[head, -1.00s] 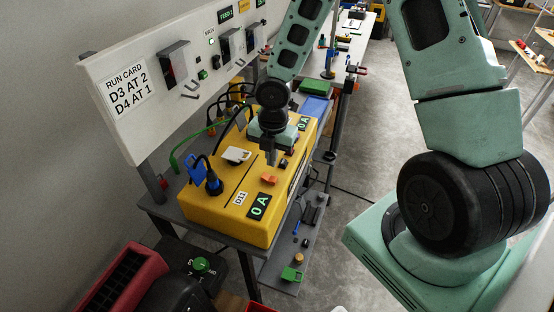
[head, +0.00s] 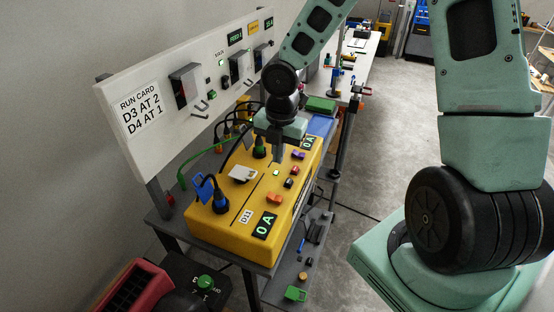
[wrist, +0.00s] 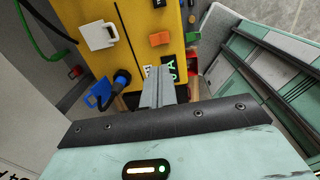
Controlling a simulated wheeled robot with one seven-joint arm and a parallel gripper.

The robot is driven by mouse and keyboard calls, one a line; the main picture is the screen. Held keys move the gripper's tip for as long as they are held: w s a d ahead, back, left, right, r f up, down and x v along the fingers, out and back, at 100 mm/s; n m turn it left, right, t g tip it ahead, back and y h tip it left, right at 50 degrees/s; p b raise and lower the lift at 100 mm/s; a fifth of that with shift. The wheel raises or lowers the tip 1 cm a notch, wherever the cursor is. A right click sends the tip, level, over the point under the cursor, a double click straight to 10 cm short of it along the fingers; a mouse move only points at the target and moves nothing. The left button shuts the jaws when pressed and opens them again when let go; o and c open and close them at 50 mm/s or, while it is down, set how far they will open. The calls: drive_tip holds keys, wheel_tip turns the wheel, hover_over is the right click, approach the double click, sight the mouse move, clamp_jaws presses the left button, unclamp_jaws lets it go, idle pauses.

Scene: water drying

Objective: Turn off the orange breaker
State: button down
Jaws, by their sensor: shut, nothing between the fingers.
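The orange breaker (head: 274,198) is a small rocker on the top of the yellow box (head: 222,232), near the black 0 A display. It also shows in the wrist view (wrist: 159,39), just beyond my fingertips. My gripper (head: 278,158) is shut and empty, pointing down above the box, farther back than the orange breaker in the head view. In the wrist view my shut fingers (wrist: 157,72) point toward the orange breaker, with a visible gap in the picture. I cannot tell the height between the fingertips and the box.
Beside the orange breaker are a black (head: 288,183), a red (head: 295,170) and a purple switch (head: 298,155). A blue plug (head: 220,205) and a white flap (head: 242,174) sit to the left. A white panel (head: 150,117) with a run card stands behind.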

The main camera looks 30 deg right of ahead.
sight(272, 195)
drive_tip(key=shift+d+r+t+y+p, duration=0.1)
drive_tip(key=shift+r+t+y+p, duration=0.2)
drive_tip(key=shift+p, duration=0.7)
drive_tip(key=shift+w+f, duration=0.1)
drive_tip(key=shift+f, duration=0.1)
drive_tip(key=f+b, duration=0.1)
drive_tip(key=f, duration=0.3)
drive_tip(key=w+f+b, duration=0.1)
drive_tip(key=f+b, duration=0.1)
drive_tip(key=f, duration=0.3)
drive_tip(key=a+f+b, duration=0.1)
drive_tip(key=f+b, duration=0.1)
drive_tip(key=f, duration=0.2)
drive_tip(key=shift+w+f, duration=0.2)
drive_tip(key=shift+f, duration=0.2)
drive_tip(key=p, duration=0.2)
drive_tip(key=shift+r+p, duration=0.1)
drive_tip(key=shift+p, duration=0.25)
drive_tip(key=shift+w+f+b, duration=0.15)
drive_tip(key=shift+f+b, duration=0.2)
